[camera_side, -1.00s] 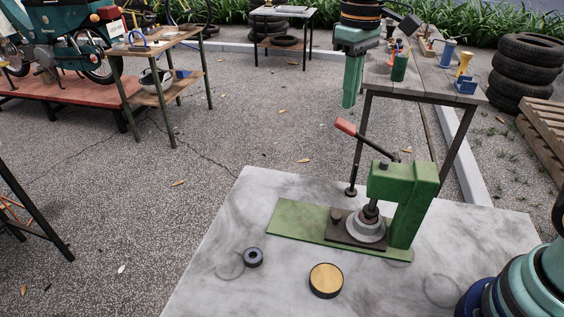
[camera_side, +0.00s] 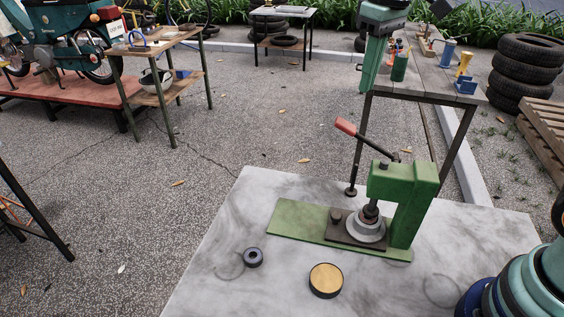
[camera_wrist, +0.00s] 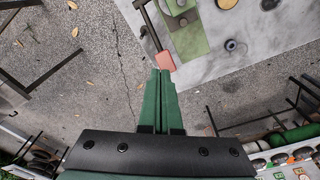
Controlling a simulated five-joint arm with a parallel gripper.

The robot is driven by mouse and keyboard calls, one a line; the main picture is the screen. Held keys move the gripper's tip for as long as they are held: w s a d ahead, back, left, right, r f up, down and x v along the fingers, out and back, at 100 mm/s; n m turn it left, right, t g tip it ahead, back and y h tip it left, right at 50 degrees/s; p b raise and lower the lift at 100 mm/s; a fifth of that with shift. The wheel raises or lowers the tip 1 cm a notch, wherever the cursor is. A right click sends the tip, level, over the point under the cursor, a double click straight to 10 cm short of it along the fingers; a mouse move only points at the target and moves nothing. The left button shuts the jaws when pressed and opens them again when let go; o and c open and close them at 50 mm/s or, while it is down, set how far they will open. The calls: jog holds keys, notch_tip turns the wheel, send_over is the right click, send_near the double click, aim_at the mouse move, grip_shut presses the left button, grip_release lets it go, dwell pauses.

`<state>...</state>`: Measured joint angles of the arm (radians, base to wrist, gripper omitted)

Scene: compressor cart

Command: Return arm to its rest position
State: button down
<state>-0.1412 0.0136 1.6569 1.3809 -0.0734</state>
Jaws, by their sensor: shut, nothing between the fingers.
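My gripper (camera_side: 372,68) hangs at the top of the side view, above and beyond the marble-like slab (camera_side: 210,285), in front of the back workbench. Its green fingers are together with nothing between them. In the wrist view, my gripper (camera_wrist: 160,75) also shows shut and empty, pointing toward the slab's edge. The green press (camera_side: 405,200) stands upright on the slab, apart from my gripper. Its red-handled lever (camera_side: 346,126) tilts up to the left, and the red handle (camera_wrist: 165,61) appears just beyond my fingertips in the wrist view.
A dark ring (camera_side: 253,257) and a gold-topped disc (camera_side: 326,280) lie on the slab. The back workbench (camera_side: 425,92) carries a green can, a blue can and a yellow funnel. Stacked tyres (camera_side: 523,70) stand at the right.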

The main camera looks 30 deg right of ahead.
jog(key=s+d+f+m+t, duration=0.2)
jog(key=s+d+f+t, duration=0.2)
jog(key=s, duration=0.6)
jog(key=shift+d+f+t, duration=0.3)
jog(key=shift+d+f, duration=0.35)
jog(key=shift+d, duration=0.1)
